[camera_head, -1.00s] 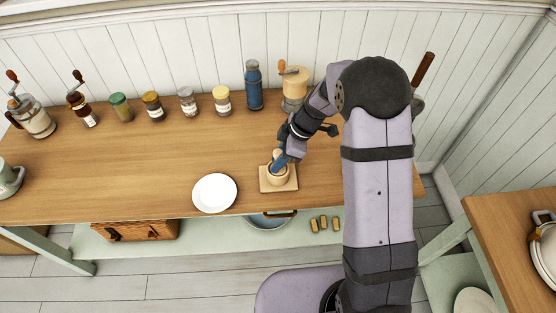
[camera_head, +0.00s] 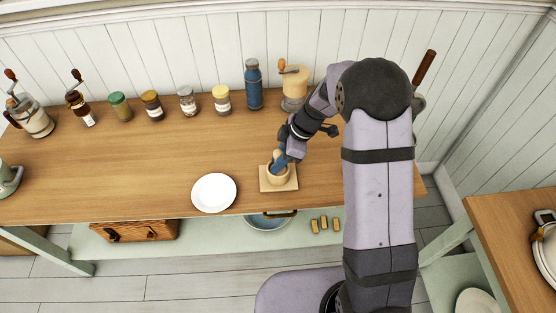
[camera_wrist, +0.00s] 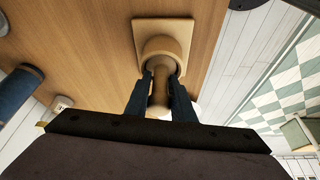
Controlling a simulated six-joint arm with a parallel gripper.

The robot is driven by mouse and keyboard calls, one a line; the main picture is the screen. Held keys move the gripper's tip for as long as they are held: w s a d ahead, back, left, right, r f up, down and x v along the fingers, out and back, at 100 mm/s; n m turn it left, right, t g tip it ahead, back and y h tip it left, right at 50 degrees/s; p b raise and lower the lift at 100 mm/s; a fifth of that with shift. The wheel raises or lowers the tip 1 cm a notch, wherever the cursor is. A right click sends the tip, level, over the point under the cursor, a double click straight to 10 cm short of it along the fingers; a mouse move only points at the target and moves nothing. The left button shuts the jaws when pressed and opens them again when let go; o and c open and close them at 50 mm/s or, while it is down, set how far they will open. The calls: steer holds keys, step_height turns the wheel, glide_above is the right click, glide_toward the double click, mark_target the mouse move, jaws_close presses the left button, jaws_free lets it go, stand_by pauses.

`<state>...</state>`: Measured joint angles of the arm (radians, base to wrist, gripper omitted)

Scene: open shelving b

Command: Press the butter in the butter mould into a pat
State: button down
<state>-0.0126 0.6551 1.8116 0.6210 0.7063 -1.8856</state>
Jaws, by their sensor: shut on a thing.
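The butter mould (camera_head: 278,178) is a pale wooden cup on a square wooden board (camera_head: 264,184), near the front edge of the wooden counter. The wrist view shows the mould (camera_wrist: 160,45) and its board (camera_wrist: 165,24) too. A wooden plunger (camera_wrist: 160,84) stands in the mould's opening, and its rounded knob shows in the head view (camera_head: 278,154). My gripper (camera_head: 283,163) is shut on the plunger's handle, with a blue finger on each side in the wrist view (camera_wrist: 161,90). The butter is hidden inside the mould.
A white plate (camera_head: 214,193) lies left of the mould. The middle-left counter is clear. Below, a shelf holds a basket (camera_head: 137,231) and a bowl (camera_head: 268,221).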

mark_target(278, 152)
steer(key=shift+f+b, duration=0.3)
steer(key=shift+b, duration=0.05)
stand_by(0.3)
steer(key=shift+s+f, duration=0.2)
steer(key=shift+s, duration=0.05)
stand_by(1.8)
steer(key=shift+r, duration=0.15)
steer(key=shift+w+r+p, duration=0.2)
steer(key=shift+r+p, duration=0.65)
steer(key=shift+r, duration=0.85)
steer(key=shift+r+p, duration=1.2)
steer(key=shift+r, duration=1.2)
steer(key=s+d+r+m+t+h, duration=0.1)
steer(key=d+m+t+h, duration=0.1)
steer(key=d+m, duration=0.3)
steer(key=s+d+r+m+t+h, duration=0.2)
steer(key=d+m, duration=0.3)
steer(key=m, duration=0.6)
steer(key=shift+s, duration=0.3)
